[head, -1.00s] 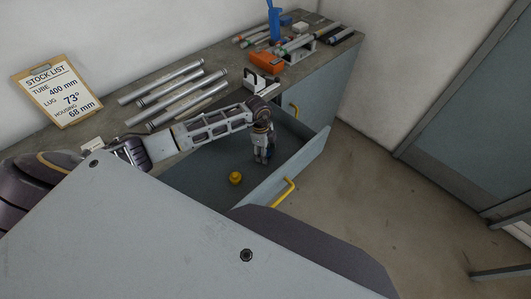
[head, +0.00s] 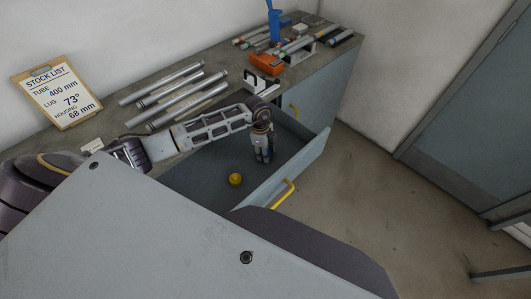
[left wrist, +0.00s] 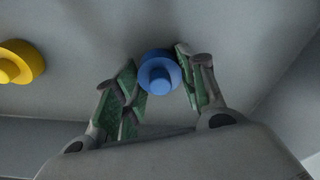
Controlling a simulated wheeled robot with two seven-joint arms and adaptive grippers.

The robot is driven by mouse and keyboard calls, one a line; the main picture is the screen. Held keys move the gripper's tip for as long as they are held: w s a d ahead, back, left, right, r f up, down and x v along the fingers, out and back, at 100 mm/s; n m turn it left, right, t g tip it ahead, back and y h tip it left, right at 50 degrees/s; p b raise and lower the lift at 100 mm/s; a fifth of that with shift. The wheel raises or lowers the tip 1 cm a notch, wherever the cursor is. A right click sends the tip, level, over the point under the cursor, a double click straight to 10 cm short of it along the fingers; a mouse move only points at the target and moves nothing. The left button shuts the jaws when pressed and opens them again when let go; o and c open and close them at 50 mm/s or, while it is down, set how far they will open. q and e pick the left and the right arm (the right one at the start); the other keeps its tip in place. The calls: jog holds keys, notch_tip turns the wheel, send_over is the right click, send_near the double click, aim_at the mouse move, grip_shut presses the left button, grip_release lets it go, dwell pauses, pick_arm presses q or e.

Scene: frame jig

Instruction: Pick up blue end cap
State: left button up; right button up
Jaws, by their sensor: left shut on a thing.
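The blue end cap (left wrist: 159,74) shows in the left wrist view between the two fingers of my left gripper (left wrist: 163,84). It is a round piece with a narrower stub. The fingers are shut on it, one on each side. In the head view my left gripper (head: 263,156) points down inside the open drawer (head: 205,178), and the cap is mostly hidden there by the fingers. I cannot tell whether the cap touches the drawer floor. My right gripper is not in view.
A yellow end cap (head: 235,179) lies in the drawer, left of my gripper; it also shows in the left wrist view (left wrist: 20,62). The drawer's front has a yellow handle (head: 284,192). The bench above holds silver tubes (head: 167,88), an orange block (head: 265,63) and a stock list board (head: 60,96).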

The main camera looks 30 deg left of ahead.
pick_arm(q)
notch_tip(320, 180, up, 10)
jog(key=shift+f, duration=0.15)
dwell(0.4)
jog(key=shift+m, duration=0.3)
dwell(0.6)
